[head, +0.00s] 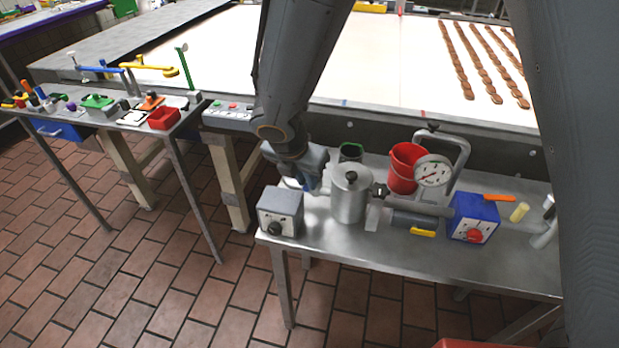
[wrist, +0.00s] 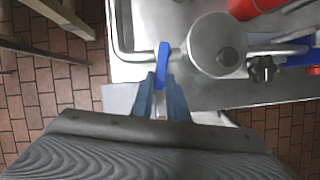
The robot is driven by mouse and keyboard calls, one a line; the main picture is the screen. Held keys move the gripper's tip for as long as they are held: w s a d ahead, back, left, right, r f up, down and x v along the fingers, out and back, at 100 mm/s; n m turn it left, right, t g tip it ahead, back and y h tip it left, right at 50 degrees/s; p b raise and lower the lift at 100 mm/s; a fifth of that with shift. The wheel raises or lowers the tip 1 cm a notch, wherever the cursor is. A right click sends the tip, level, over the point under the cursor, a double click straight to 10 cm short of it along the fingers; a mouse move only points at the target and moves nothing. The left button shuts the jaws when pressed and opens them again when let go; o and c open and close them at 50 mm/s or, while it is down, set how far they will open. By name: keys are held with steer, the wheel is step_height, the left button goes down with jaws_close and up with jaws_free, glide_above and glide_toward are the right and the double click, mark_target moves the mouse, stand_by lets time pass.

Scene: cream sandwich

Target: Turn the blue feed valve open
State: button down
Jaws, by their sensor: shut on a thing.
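The blue feed valve handle (wrist: 162,66) shows in the wrist view on a pipe left of the silver tank (wrist: 216,46). My gripper (wrist: 164,84) is shut on the lower end of the blue handle, which points toward me along the fingers. In the head view my gripper (head: 312,184) is at the left side of the silver tank (head: 350,197). The blue handle is hard to tell from my gripper there. A black knob (wrist: 262,68) sits on the pipe right of the tank.
On the steel table (head: 420,262) stand a grey box with a knob (head: 279,211), a red bucket (head: 402,168), a pressure gauge (head: 432,171) and a blue box with a red knob (head: 474,217). A conveyor with several brown rows (head: 485,65) lies behind. A tool table (head: 130,117) stands at left.

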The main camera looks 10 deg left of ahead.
steer(key=a+m, duration=0.1)
steer(key=w+a+m+h+p, duration=0.1)
steer(key=m, duration=0.1)
steer(key=shift+m+g, duration=0.3)
steer(key=shift+w+a+m+g+h+b, duration=0.1)
steer(key=shift+w+a+m+g+h, duration=0.45)
steer(key=shift+m, duration=1.15)
steer(key=shift+w+a+m+g+h+b, duration=0.1)
steer(key=shift+w+a+m+g+h, duration=0.3)
steer(key=shift+w+m, duration=0.95)
steer(key=shift+w+a+m+g+h+b, duration=0.1)
steer(key=shift+w+a+m+g+h, duration=0.4)
steer(key=shift+m, duration=1.55)
steer(key=shift+s+d+y, duration=0.15)
steer(key=shift+d+y, duration=0.1)
steer(key=c, duration=1.7)
jaws_free()
steer(key=shift+r, duration=0.1)
